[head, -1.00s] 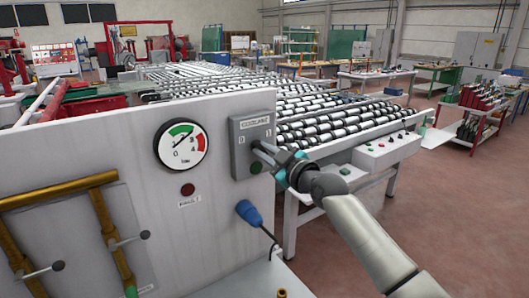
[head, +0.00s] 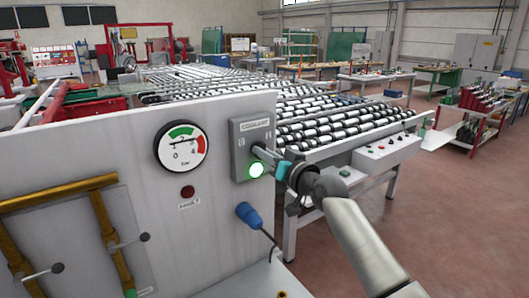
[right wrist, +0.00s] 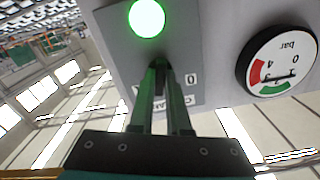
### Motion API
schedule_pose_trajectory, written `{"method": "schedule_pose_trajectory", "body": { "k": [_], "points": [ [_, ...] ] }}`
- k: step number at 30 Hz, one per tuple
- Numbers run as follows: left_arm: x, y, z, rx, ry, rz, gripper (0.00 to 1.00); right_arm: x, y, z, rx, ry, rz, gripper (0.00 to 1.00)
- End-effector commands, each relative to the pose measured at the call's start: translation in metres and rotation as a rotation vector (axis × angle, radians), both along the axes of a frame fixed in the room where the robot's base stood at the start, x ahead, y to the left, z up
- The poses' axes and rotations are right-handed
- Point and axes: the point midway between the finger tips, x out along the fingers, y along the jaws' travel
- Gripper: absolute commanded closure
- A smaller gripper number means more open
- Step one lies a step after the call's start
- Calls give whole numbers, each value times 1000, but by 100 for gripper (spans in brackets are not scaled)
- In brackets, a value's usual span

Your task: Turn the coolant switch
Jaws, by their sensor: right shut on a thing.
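The grey coolant switch box (head: 240,133) is mounted at the right end of the upright panel, with its label at the top. Its round lamp (head: 256,170) glows green; it also shows lit in the right wrist view (right wrist: 147,18). My right gripper (head: 256,151) reaches in from the right and is shut on the switch knob at the box's face. In the right wrist view the fingers (right wrist: 160,68) meet the box below the lamp, and they mostly hide the knob. A "0" mark shows beside them. My left gripper is not in view.
A pressure gauge (head: 182,146) and a dark red fault lamp (head: 187,192) are on the panel left of the box. A blue plug (head: 249,215) with a cable is below it. The roller conveyor (head: 335,128) and a button console (head: 385,150) stand behind my right arm.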

Motion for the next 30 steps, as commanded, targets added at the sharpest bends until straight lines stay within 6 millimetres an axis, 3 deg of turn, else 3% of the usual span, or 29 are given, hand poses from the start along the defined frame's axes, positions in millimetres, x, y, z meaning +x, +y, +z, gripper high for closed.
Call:
{"method": "schedule_pose_trajectory", "body": {
  "k": [15,30],
  "points": [
    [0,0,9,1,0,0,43,0,1,-1,276,188,1,100],
    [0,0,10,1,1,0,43,0,0,-2,325,221,0,100]
  ]
}}
